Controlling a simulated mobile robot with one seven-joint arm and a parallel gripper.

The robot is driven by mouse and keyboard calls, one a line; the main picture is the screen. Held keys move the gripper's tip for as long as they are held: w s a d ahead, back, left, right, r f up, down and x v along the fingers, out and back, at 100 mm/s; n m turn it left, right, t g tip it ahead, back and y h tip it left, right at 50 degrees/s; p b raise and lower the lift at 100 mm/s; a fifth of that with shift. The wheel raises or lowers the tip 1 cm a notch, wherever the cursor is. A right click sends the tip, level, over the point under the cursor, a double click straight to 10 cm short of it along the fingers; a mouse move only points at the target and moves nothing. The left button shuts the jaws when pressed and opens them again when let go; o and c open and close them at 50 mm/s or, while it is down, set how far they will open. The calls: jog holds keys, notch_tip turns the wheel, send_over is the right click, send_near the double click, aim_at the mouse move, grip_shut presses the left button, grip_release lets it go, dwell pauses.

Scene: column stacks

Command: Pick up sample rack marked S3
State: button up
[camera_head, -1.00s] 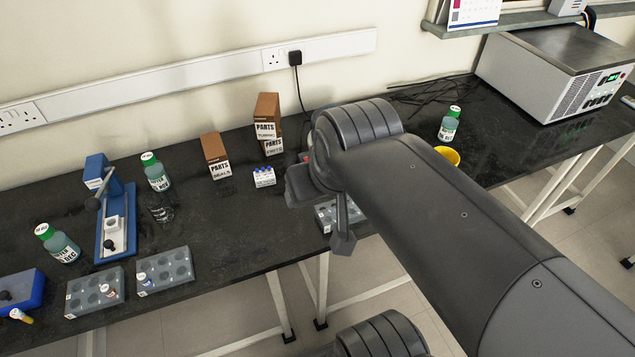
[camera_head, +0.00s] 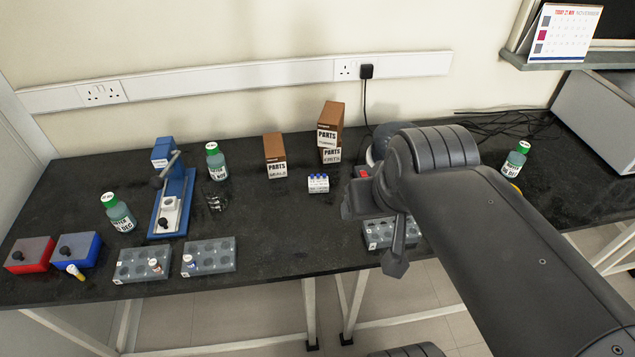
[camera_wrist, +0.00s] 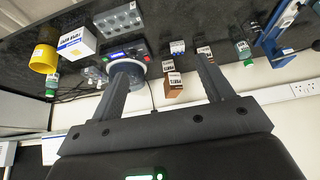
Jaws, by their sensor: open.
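Three grey sample racks with round wells stand along the bench's front: a left rack (camera_head: 143,264), a middle rack (camera_head: 209,256) and a right rack (camera_head: 378,233). Their labels are too small to read, so I cannot tell which is S3. The right rack is partly hidden by my arm. A grey rack (camera_wrist: 122,20) also shows at the top of the wrist view, beyond my fingers. My gripper (camera_wrist: 166,66) is open and empty, with its fingers wide apart. In the head view my gripper is near the right rack, apart from the left and middle ones.
A blue press (camera_head: 175,200), green bottles (camera_head: 119,213), red (camera_head: 30,255) and blue (camera_head: 77,250) boxes stand left. Parts boxes (camera_head: 275,155) and a small white block (camera_head: 318,184) stand behind. The wrist view shows a round-topped device (camera_wrist: 125,58) and yellow cup (camera_wrist: 44,58). Bench between middle and right racks is clear.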

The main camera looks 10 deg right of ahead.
jog(key=shift+o, duration=0.8)
jog(key=m+g, duration=0.1)
jog(key=g, duration=0.5)
send_over(318, 175)
jog(key=f, duration=1.8)
jog(key=shift+s+a+f, duration=0.1)
jog(key=shift+s+f, duration=0.1)
notch_tip(318, 175, down, 11)
jog(key=shift+w+r, duration=0.1)
